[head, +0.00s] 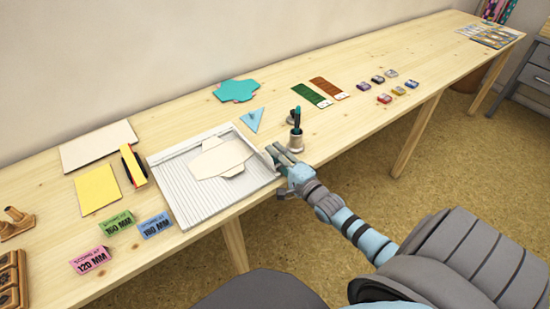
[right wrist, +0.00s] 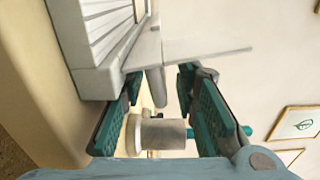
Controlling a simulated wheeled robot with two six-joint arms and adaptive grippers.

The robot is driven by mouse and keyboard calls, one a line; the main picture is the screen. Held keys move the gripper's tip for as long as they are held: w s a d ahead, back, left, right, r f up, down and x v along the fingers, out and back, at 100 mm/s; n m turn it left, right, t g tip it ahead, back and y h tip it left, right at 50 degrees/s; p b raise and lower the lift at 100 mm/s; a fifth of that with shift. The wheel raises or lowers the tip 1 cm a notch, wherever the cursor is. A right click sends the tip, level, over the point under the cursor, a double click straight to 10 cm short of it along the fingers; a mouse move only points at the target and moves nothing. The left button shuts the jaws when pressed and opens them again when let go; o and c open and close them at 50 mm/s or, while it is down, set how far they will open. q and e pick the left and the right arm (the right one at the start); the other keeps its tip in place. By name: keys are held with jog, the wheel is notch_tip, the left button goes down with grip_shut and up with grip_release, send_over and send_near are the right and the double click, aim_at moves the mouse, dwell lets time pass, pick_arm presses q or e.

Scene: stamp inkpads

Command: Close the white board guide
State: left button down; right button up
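The white grooved board (head: 169,176) lies flat near the table's front edge with cream card pieces on it. My right gripper (head: 272,152) is at the board's right edge, partly hiding it. In the right wrist view, the corner of the board (right wrist: 98,82) shows at upper left. A thin pale plate, apparently the guide (right wrist: 205,52), sticks out from the board's edge, just beyond my fingertips. The fingers of my right gripper (right wrist: 158,82) are apart, with a pale bar partly showing between them; I cannot tell if they touch it. My left gripper is not in view.
A metal holder (head: 296,143) with a dark tool stands just right of my right gripper. A blue triangle (head: 252,120) lies behind. Yellow card (head: 97,188) and colored labels (head: 118,224) lie left.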

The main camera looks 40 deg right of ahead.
jog(key=shift+w, duration=0.4)
